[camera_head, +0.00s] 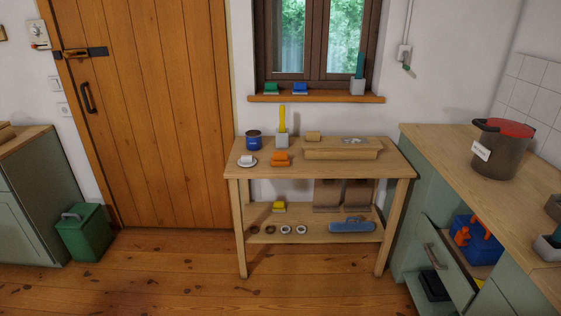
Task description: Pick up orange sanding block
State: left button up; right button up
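The orange sanding block (281,157) sits on the top of the wooden workbench (320,178), near its front edge and left of the middle. It looks like a small orange block with a ridged or stepped shape. A white saucer-like dish (247,163) with a small white thing on it lies to its left. Neither of my grippers shows in the head view.
A blue can (254,143), a grey holder (282,140) with a yellow upright piece, a tan block (313,135) and a wooden box (340,152) stand behind or beside it. At right, a drawer (441,267) stands open below the counter. The floor before the bench is clear.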

aim_at(279, 158)
jog(key=i+l, duration=0.25)
jog(key=i, duration=0.25)
jog(key=i+l, duration=0.2)
jog(key=i, duration=0.3)
jog(key=i+l, duration=0.25)
jog(key=i, duration=0.2)
jog(key=i+l, duration=0.25)
jog(key=i, duration=0.25)
jog(key=i+l, duration=0.2)
jog(key=i, duration=0.3)
